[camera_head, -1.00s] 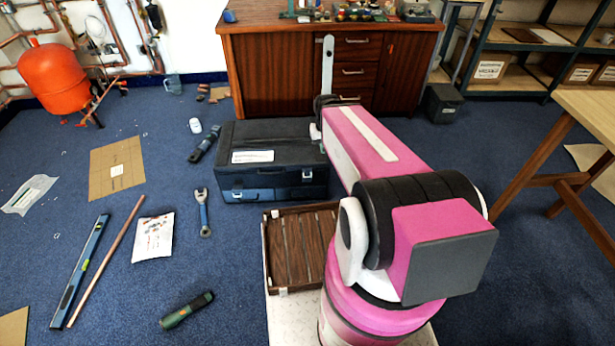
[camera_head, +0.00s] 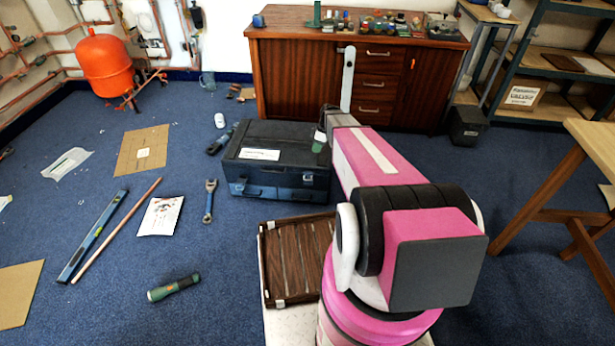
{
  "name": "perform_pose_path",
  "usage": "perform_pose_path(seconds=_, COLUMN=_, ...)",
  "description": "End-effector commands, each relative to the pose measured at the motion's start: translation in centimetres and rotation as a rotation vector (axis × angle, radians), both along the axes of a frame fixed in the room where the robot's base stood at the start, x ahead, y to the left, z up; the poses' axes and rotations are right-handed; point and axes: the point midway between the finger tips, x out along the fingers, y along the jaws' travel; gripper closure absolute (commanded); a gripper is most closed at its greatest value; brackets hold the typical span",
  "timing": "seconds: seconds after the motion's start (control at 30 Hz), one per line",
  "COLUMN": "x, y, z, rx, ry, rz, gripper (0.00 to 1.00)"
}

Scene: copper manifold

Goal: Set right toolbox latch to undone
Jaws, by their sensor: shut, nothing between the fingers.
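The dark blue-black toolbox (camera_head: 250,140) stands on the carpet left of my arm, its lid down and a white label on top. Its front faces me. The right toolbox latch (camera_head: 308,178) seems to be a small part on the right of that front; it is too small to tell whether it is fastened. My pink arm reaches forward along the toolbox's right side. My gripper (camera_head: 322,128) is at its far end, by the toolbox's right rear corner, mostly hidden by the arm. It looks shut and empty; contact with the toolbox cannot be told.
A slatted wooden crate (camera_head: 290,255) sits in front of the toolbox. A wrench (camera_head: 209,200), a white packet (camera_head: 160,215), a spirit level (camera_head: 92,237) and a green-black torch (camera_head: 173,287) lie to the left. A wooden cabinet (camera_head: 290,75) stands behind.

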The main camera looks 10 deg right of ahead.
Motion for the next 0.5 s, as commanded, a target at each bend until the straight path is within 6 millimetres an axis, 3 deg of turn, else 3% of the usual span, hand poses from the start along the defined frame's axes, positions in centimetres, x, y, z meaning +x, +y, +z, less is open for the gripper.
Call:
perform_pose_path(seconds=0.13, x=1.64, y=-0.54, z=-1.12, rx=0.031, ry=-0.024, rz=0.074, gripper=1.0)
perform_pose_path(seconds=0.5, x=1.8, y=-0.6, z=-1.31, rx=0.042, ry=-0.033, rz=0.1, gripper=1.0)
